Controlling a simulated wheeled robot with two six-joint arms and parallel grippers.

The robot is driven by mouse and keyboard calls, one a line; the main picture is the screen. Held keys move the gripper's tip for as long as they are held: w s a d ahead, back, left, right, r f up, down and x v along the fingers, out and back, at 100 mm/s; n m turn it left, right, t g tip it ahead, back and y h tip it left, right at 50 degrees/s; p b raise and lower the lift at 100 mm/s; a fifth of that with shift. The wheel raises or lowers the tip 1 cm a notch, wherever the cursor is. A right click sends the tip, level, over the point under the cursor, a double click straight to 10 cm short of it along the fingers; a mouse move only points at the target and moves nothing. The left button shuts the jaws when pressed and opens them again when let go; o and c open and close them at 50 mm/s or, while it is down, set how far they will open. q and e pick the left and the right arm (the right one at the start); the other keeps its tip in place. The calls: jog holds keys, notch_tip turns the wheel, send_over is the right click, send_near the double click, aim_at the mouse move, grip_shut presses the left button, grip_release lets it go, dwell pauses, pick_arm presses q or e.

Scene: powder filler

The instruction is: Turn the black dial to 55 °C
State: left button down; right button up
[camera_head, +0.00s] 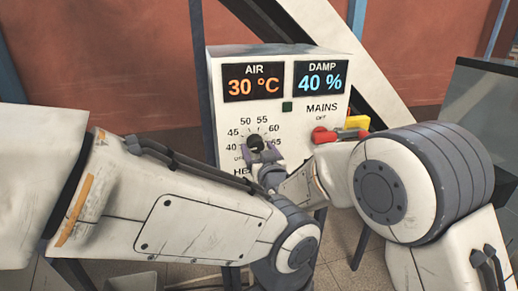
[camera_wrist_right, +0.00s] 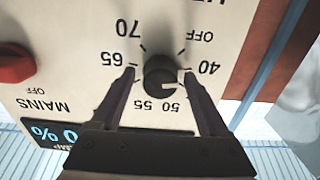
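The black dial (camera_head: 255,143) is on the white front panel of the control box (camera_head: 300,94), ringed by printed numbers. It also shows upside down in the right wrist view (camera_wrist_right: 160,72), with a pale mark toward its lower right edge; I cannot read its exact setting. My right gripper (camera_head: 262,153) is at the dial. In the wrist view its two fingers (camera_wrist_right: 160,75) stand on either side of the dial, with a visible gap to each. The 45 is hidden behind a finger there. My left arm crosses the lower left; its gripper is not in view.
The AIR display (camera_head: 254,82) reads 30 °C and the DAMP display (camera_head: 319,77) reads 40 %. A dark panel (camera_head: 485,105) stands at the far right.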

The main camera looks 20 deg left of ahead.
grip_shut()
jog(key=shift+d+f+m+b, duration=0.15)
jog(key=shift+m+b, duration=0.15)
jog(key=shift+b, duration=0.3)
jog(key=m+b, duration=0.6)
jog(key=b, duration=0.4)
jog(key=shift+f, duration=0.15)
jog(key=m+b, duration=0.3)
jog(key=b, duration=0.1)
jog(key=m+b, duration=0.4)
jog(key=b, duration=0.1)
jog(key=shift+s+r, duration=0.1)
jog(key=shift+r, duration=0.1)
jog(key=m+b, duration=0.3)
jog(key=m, duration=0.2)
jog(key=shift+r+b, duration=0.15)
jog(key=shift+b, duration=0.15)
jog(key=shift+r+m+b, duration=0.1)
jog(key=shift+m+b, duration=0.4)
jog(key=shift+m, duration=0.7)
jog(key=shift+m+b, duration=0.4)
jog(key=shift+m, duration=0.9)
jog(key=shift+r+m, duration=0.1)
jog(key=shift+m, duration=0.2)
